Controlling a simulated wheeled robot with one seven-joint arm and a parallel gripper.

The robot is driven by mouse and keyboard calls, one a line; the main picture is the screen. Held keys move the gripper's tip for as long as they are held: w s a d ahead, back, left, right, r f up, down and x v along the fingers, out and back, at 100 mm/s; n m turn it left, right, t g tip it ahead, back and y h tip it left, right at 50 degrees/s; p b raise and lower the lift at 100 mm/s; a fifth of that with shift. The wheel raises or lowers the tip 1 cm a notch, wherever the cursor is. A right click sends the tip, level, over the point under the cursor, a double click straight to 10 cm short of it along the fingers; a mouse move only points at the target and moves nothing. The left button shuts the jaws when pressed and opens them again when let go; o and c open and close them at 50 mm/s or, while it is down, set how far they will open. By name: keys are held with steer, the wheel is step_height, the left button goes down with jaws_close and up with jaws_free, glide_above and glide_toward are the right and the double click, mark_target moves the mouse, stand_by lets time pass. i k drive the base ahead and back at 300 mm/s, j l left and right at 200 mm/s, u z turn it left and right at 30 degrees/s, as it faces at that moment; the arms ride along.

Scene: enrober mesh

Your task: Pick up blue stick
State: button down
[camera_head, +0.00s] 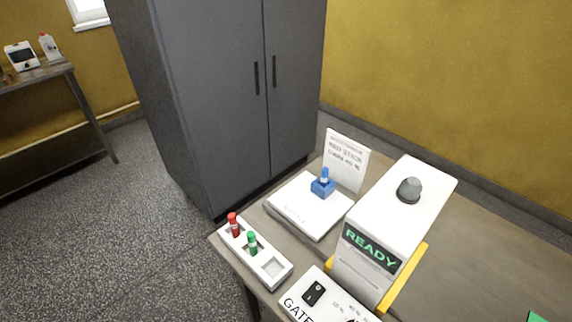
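The blue stick (325,176) stands upright in a blue square base (322,189) on a white plate (306,219) on the table. My gripper is not in view, and nothing touches the blue stick.
A white rack (240,257) at the table's left edge holds a red stick (234,225) and a green stick (252,243), with one empty slot. A white machine reading READY (373,247) stands right of the plate. A sign (346,160) stands behind. A grey cabinet (230,90) rises beyond.

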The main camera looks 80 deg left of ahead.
mark_target(324, 170)
steer(key=u, duration=1.75)
steer(key=i+j, duration=0.15)
steer(key=j, duration=0.2)
steer(key=i+j, duration=0.2)
steer(key=j, duration=0.15)
steer(key=i+j, duration=0.15)
steer(key=j, duration=0.2)
steer(key=i+j, duration=0.15)
steer(key=j, duration=0.2)
steer(key=i+j, duration=0.15)
steer(key=j, duration=0.2)
steer(key=i+j, duration=0.2)
steer(key=j, duration=0.15)
